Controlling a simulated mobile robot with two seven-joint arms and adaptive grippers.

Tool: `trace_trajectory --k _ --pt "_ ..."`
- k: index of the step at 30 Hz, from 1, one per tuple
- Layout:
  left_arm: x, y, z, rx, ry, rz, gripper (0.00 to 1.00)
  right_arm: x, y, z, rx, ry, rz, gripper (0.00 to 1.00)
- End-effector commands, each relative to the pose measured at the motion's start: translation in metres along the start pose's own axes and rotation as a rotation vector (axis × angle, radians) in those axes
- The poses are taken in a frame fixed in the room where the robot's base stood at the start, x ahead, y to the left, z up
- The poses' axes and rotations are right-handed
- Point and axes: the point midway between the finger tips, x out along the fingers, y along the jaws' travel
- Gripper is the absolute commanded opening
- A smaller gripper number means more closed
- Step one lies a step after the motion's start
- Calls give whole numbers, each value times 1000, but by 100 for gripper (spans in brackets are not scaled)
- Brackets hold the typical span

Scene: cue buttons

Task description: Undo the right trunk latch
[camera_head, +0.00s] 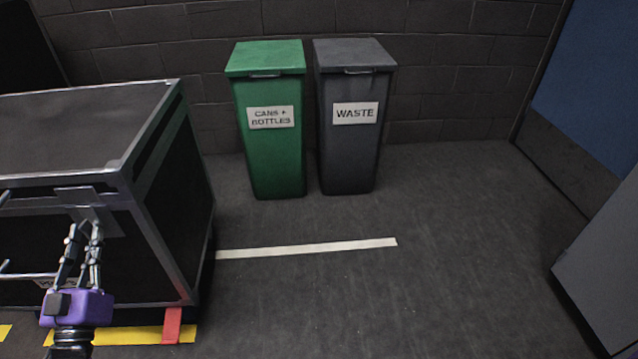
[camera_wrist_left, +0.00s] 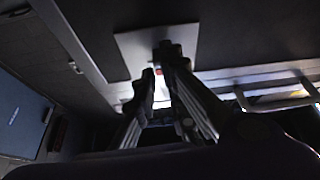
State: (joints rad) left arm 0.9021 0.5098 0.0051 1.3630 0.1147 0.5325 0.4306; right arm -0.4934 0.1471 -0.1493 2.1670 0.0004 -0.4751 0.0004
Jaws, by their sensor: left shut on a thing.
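The trunk is a black case with silver metal edges (camera_head: 62,125) at the left of the head view. Its right latch (camera_head: 100,214) is a grey metal plate on the front face, near the right corner. The latch plate also shows in the left wrist view (camera_wrist_left: 136,48). My left gripper (camera_head: 84,229), with its purple body, is in front of this latch with its fingertips at it. In the left wrist view the fingers (camera_wrist_left: 162,72) are closed on a small part of the latch, which they mostly hide. A small red spot shows between them. My right gripper is out of view.
A green bin (camera_head: 272,150) and a dark grey waste bin (camera_head: 348,155) stand by the back wall. A white line (camera_head: 305,248) and yellow tape (camera_head: 120,336) mark the floor. A red strip (camera_head: 172,325) hangs at the trunk's lower corner. The middle floor is clear.

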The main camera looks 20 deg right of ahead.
Motion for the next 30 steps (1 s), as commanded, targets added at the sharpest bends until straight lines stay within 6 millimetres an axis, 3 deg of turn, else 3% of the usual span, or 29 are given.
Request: trace_trajectory --k 1,24,25,27,30 --pt "-2 -8 2 23 -9 -3 0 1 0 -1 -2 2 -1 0" --pt "0 -8 -1 109 -5 31 0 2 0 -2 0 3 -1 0" --pt "0 -8 -1 109 -5 31 14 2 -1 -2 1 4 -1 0" --pt "0 -8 -1 108 -3 32 24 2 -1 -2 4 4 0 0" --pt "0 -7 -1 107 -2 34 25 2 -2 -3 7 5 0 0"
